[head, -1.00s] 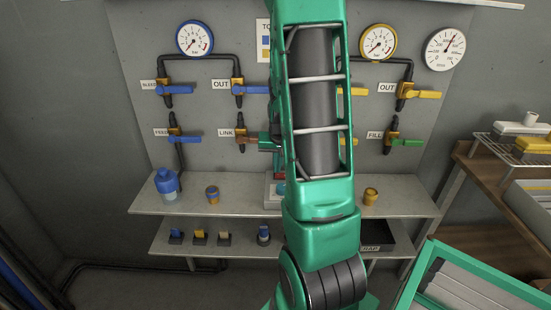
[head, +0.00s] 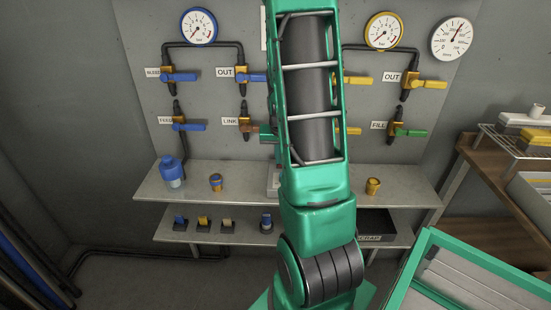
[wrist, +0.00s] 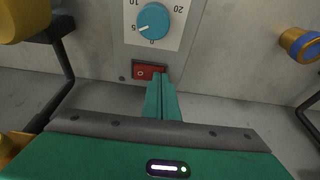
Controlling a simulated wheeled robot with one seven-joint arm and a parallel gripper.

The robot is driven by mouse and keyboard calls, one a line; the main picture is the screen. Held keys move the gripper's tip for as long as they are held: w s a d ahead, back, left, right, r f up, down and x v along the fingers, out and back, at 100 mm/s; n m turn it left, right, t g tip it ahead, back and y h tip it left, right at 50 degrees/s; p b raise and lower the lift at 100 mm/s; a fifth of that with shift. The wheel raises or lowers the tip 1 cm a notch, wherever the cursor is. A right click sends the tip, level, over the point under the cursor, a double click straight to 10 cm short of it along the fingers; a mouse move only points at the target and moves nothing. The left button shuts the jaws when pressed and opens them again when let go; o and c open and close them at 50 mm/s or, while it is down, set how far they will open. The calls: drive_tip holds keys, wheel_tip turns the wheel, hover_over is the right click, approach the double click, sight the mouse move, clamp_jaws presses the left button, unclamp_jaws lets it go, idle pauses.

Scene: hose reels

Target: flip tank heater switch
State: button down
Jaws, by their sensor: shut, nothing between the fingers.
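The red rocker switch (wrist: 144,71), marked with a small circle, sits in a dark frame on a pale panel in the wrist view. A blue dial knob (wrist: 153,20) with numbers around it is just above it in that picture. My gripper (wrist: 159,76) is shut and empty, its green fingers together. The fingertips overlap the right part of the switch in the picture; I cannot tell whether they touch it. In the head view my arm hides the gripper and most of the heater panel; only a pale edge (head: 272,181) shows on the upper shelf.
The upper shelf (head: 330,180) holds a blue bottle (head: 172,175) at left and a brass-coloured fitting (head: 373,187) at right. Valves with blue handles (head: 253,77) and yellow handles (head: 428,84) line the wall behind. A green-rimmed bin (head: 425,246) stands at front right.

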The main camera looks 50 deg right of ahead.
drive_tip(key=shift+s+d, duration=0.1)
drive_tip(key=shift+s+d+r, duration=0.3)
drive_tip(key=shift+s+d, duration=0.1)
drive_tip(key=shift+s, duration=0.1)
drive_tip(key=shift+r, duration=0.1)
drive_tip(key=shift+w+r, duration=0.1)
drive_tip(key=shift+r, duration=0.2)
drive_tip(key=w+a+v, duration=0.1)
drive_tip(key=w+v, duration=0.1)
drive_tip(key=v, duration=1)
drive_tip(key=shift+a+r, duration=0.15)
drive_tip(key=shift+r, duration=0.3)
drive_tip(key=shift+w, duration=0.1)
drive_tip(key=s+a+r+n+g+y, duration=0.1)
drive_tip(key=s+a+n+g+y, duration=0.1)
drive_tip(key=s+a, duration=1.6)
drive_tip(key=shift+s+a+n+y, duration=0.3)
drive_tip(key=shift+s+a+n, duration=0.15)
drive_tip(key=shift+n, duration=0.35)
